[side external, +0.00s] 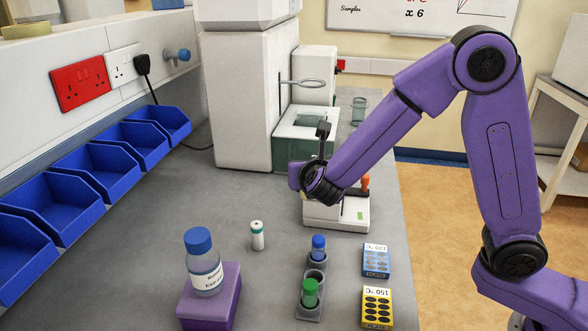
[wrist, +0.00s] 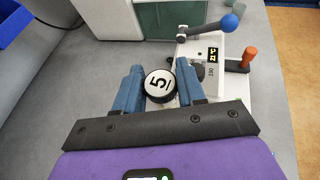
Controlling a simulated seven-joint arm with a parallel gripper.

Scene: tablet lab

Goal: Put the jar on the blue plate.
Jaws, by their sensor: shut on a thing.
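A round thing with a white top marked "5" and a dark rim (wrist: 159,87), which looks like the jar's lid, sits between the two blue fingers of my gripper (wrist: 158,70) in the wrist view. The fingers are shut on its sides. Its lower body is hidden, and I cannot tell whether it rests on the white device or is lifted. In the side view my wrist hides the jar, over the white device (side external: 345,218). A blue card-like plate marked "120 °C" (side external: 376,261) lies on the bench in front of the device, with nothing on it.
A yellow "150 °C" plate (side external: 377,307) lies nearer than the blue one. A rack with blue-capped (side external: 318,247) and green-capped (side external: 310,293) tubes stands left of them. A bottle (side external: 203,265) stands on a purple block. The device has a blue-knobbed lever (wrist: 229,22) and an orange knob (wrist: 250,54).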

